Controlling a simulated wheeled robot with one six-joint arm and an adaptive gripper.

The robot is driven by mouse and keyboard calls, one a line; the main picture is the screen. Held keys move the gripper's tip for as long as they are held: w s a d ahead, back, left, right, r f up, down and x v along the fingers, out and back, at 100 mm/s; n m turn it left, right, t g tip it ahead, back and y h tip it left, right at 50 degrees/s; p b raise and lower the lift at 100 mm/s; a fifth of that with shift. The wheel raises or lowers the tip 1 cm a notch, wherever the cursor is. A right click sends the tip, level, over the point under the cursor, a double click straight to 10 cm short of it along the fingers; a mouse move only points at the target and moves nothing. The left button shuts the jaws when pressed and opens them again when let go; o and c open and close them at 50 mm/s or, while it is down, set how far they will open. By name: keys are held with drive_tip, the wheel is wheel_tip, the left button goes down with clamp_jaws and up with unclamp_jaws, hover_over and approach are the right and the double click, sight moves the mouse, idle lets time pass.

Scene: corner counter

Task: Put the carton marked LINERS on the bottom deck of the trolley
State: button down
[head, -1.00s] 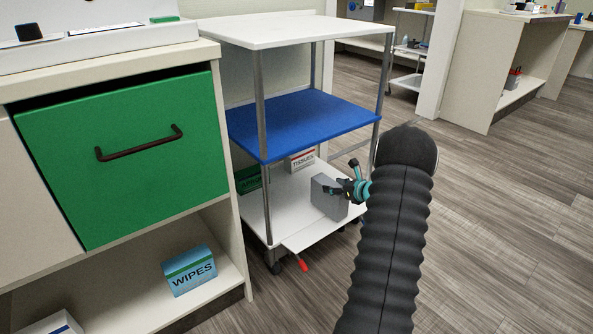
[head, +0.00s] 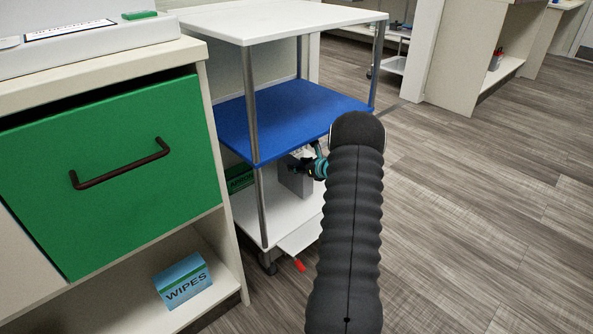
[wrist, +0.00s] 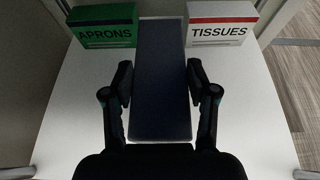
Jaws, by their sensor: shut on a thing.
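My gripper (head: 312,166) is shut on a plain grey carton (head: 294,182), inside the trolley between the blue middle deck and the white bottom deck (head: 284,216). In the wrist view the carton (wrist: 161,80) looks dark and stands between both fingers (wrist: 158,85), over the bottom deck (wrist: 70,130). No marking shows on its visible faces, so I cannot read LINERS. I cannot tell whether its underside touches the deck. My arm hides part of the deck's right side in the head view.
A green APRONS carton (wrist: 104,27) and a white-and-red TISSUES carton (wrist: 220,25) stand at the deck's back, left and right of the held carton. The blue deck (head: 290,112) is close above my gripper. A WIPES carton (head: 184,281) sits on the counter's lower shelf.

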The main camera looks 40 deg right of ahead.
drive_tip(key=f, duration=0.3)
drive_tip(key=shift+w+a+b, duration=0.15)
drive_tip(key=shift+a+b, duration=0.05)
drive_tip(key=shift+b, duration=0.2)
drive_tip(key=shift+r, duration=0.1)
drive_tip(key=shift+c, duration=1.6)
unclamp_jaws()
drive_tip(key=shift+d, duration=0.1)
drive_tip(key=p+v, duration=0.1)
drive_tip(key=v, duration=1.1)
